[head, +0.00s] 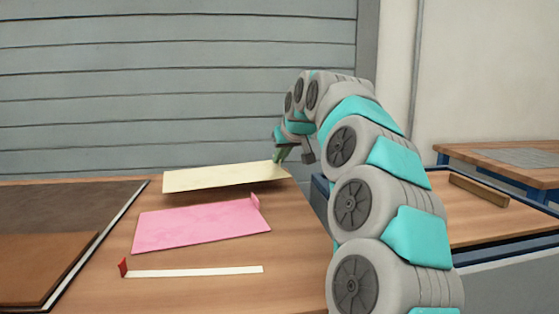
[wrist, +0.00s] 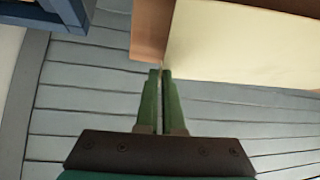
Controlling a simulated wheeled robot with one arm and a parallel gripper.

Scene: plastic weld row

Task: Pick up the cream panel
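The cream panel (head: 220,178) is a thin pale-yellow sheet at the back of the wooden table in the head view. Its right end looks raised, with a shadow under it. My gripper (head: 279,157) is at its back right corner. In the wrist view the cream panel (wrist: 245,45) fills the upper right, and the two green fingers of my gripper (wrist: 160,73) are nearly together at its corner. They look shut on the panel's edge; the exact contact is small and partly hidden.
A pink panel (head: 195,225) with an upright tab lies in front of the cream one. A white strip (head: 200,271) with a red tab lies nearer. Brown sheets (head: 40,265) are at left. A blue-edged bench (head: 500,215) with a wooden bar (head: 478,190) stands at right. A grey slatted wall (head: 150,90) is behind.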

